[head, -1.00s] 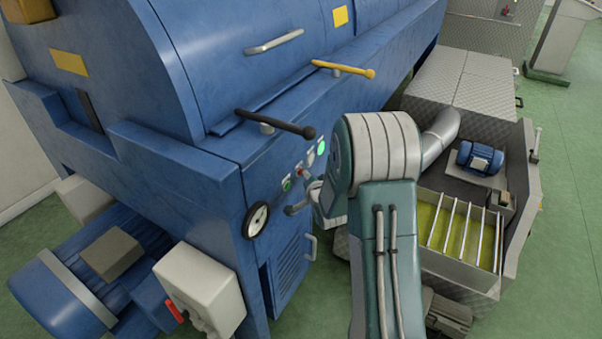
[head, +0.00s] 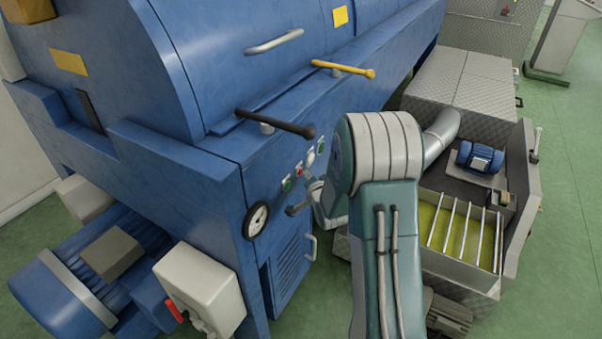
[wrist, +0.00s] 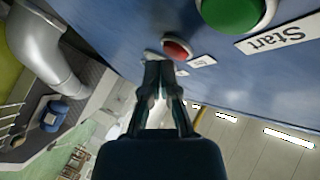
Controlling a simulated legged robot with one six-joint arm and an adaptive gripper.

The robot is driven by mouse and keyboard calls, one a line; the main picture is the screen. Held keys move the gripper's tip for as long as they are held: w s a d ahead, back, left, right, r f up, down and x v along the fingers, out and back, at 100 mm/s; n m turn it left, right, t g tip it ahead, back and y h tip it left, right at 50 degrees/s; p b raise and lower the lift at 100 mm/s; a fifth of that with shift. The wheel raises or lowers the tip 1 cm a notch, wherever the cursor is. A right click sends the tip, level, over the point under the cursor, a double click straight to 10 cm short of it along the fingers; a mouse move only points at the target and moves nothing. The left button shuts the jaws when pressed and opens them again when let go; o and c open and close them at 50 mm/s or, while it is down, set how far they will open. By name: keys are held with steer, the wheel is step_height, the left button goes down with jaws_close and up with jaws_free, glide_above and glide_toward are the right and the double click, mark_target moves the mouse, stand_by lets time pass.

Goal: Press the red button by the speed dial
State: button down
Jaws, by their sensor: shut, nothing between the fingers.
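The red button (wrist: 177,50) shows in the wrist view, a domed cap in a pale ring on the blue panel, with a small white label beside it. My gripper (wrist: 158,62) is shut and empty, its fingertips right beside the red button's lower left edge. I cannot tell whether they touch it. In the head view the red button (head: 301,171) sits in a slanting row of controls on the blue machine (head: 205,175). My forearm hides much of the wrist there. I cannot make out which control is the speed dial.
A larger green button (wrist: 228,8) with a label reading Start (wrist: 275,38) is close to the red one. A white round dial (head: 257,219) is lower left on the machine. A black-handled lever (head: 275,123) juts out above the panel. A metal tank (head: 465,225) stands right.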

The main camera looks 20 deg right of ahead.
steer(key=shift+s+d, duration=0.2)
steer(key=shift+s, duration=0.1)
steer(key=s+d, duration=0.1)
steer(key=s, duration=0.1)
steer(key=s+d, duration=0.2)
stand_by(0.6)
stand_by(0.5)
